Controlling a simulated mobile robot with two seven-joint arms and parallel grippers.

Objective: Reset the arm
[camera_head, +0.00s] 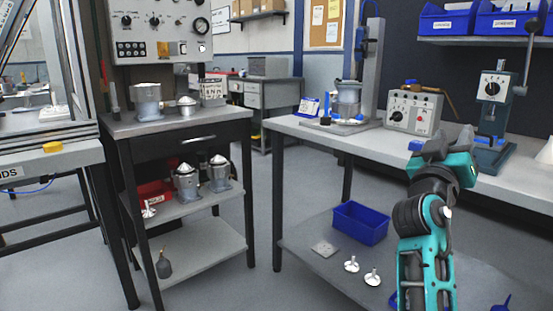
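My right arm rises at the lower right, teal and black. My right gripper (445,146) is at its top end, in front of the edge of the right workbench (340,137). Its grey fingers look spread apart with nothing visible between them. The wrist partly hides the fingers. My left gripper is not in view.
A control box (412,108), a press (491,105) and a stand holding a metal housing (347,98) are on the right bench. A blue bin (360,222) and white-topped parts (351,264) are on its lower shelf. A dark cart (190,150) with housings stands left. Floor between them is clear.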

